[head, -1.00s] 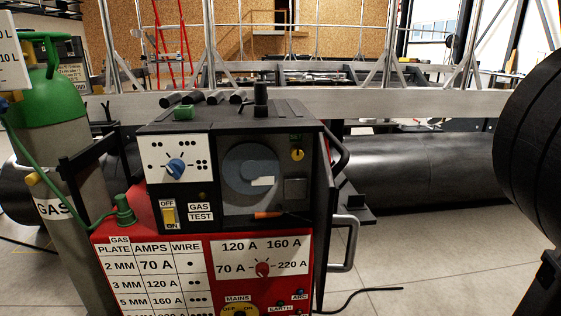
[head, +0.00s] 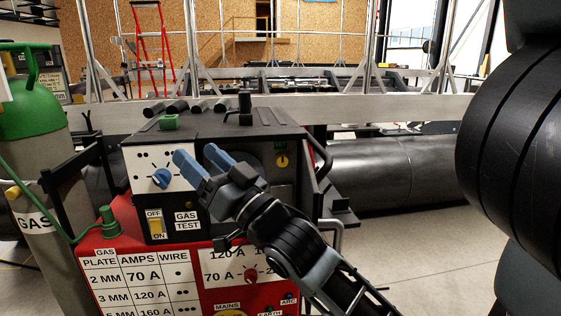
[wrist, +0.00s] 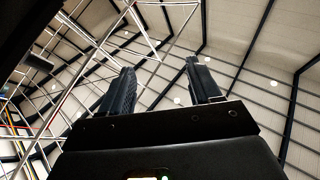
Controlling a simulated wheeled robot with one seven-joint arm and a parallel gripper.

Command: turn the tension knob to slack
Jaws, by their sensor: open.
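A small yellow knob (head: 282,161) sits at the upper right of the welding machine's open wire compartment, below a small green label too small to read. I take it to be the tension knob. My gripper (head: 196,153) is open and empty, in front of the machine and left of the yellow knob. Its two blue fingers point up and left, across the blue dial's white panel and the compartment. My gripper and wrist hide most of the wire spool. The wrist view shows the open fingers (wrist: 158,72) against the ceiling, with no knob in view.
A blue dial (head: 162,178) and a yellow OFF/ON switch (head: 155,227) are left of the gripper. A red dial (head: 251,275) is below. The compartment's open door and handle stand at right.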

